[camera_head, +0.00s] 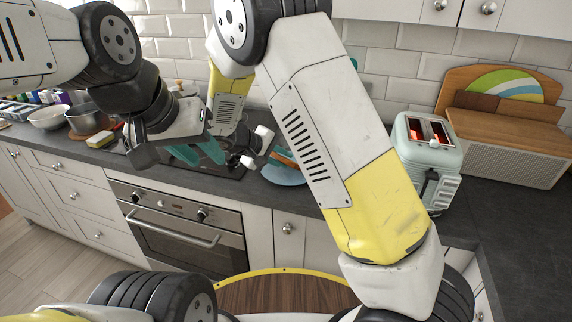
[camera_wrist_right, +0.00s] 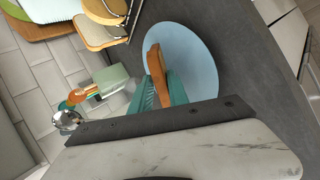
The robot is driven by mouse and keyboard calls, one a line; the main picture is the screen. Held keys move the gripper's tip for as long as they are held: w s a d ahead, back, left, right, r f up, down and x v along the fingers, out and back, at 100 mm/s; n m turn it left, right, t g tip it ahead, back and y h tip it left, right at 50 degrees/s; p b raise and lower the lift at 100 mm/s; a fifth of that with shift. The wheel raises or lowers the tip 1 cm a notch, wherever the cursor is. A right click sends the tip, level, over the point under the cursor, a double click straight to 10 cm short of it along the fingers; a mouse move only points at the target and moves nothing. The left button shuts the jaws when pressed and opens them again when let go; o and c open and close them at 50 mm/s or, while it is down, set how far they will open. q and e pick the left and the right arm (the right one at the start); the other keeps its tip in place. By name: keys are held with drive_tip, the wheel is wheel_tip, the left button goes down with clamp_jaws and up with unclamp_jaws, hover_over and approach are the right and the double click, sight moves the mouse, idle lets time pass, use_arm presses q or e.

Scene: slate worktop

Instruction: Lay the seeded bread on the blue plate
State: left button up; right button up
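The seeded bread (camera_wrist_right: 153,60) is a brown slice seen edge-on between the teal fingers of my right gripper (camera_wrist_right: 160,92), which is shut on it. The slice is over the blue plate (camera_wrist_right: 190,50); I cannot tell whether its lower edge touches. In the head view the plate (camera_head: 283,176) lies on the worktop, partly hidden by my right forearm, with a bit of the bread (camera_head: 284,160) above it. My left gripper (camera_head: 201,155) has its teal fingers apart and is empty, left of the plate in the picture, above the hob area.
A pale green toaster (camera_head: 430,145) with glowing slots stands to the right of the plate. A wooden-topped bread box (camera_head: 510,135) and boards stand behind it. Bowls (camera_head: 50,118) and a sponge (camera_head: 100,139) are at the far left. The worktop's front edge runs close to the plate.

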drive_tip(key=shift+r, duration=0.1)
drive_tip(key=v, duration=0.8)
idle(0.3)
wheel_tip(320, 180, up, 8)
drive_tip(key=s+a, duration=0.2)
drive_tip(key=s+d+r+m+g+y, duration=0.15)
drive_tip(key=s+d, duration=0.25)
drive_tip(key=d, duration=0.4)
drive_tip(key=s+d+r+m+g+y, duration=0.1)
drive_tip(key=s+d+m+g+y, duration=0.15)
drive_tip(key=d, duration=0.45)
drive_tip(key=shift+s+d+r+m+t+y, duration=0.55)
drive_tip(key=shift+s+d+y, duration=0.45)
drive_tip(key=shift+s, duration=1.25)
drive_tip(key=shift+s+d+r+m+t+y, duration=0.3)
drive_tip(key=shift+s+d+m+t+y, duration=0.55)
drive_tip(key=shift+s, duration=1.4)
drive_tip(key=shift+s+d+r+m+t+y, duration=0.4)
drive_tip(key=shift+s+d+y, duration=0.8)
drive_tip(key=shift+s, duration=1.1)
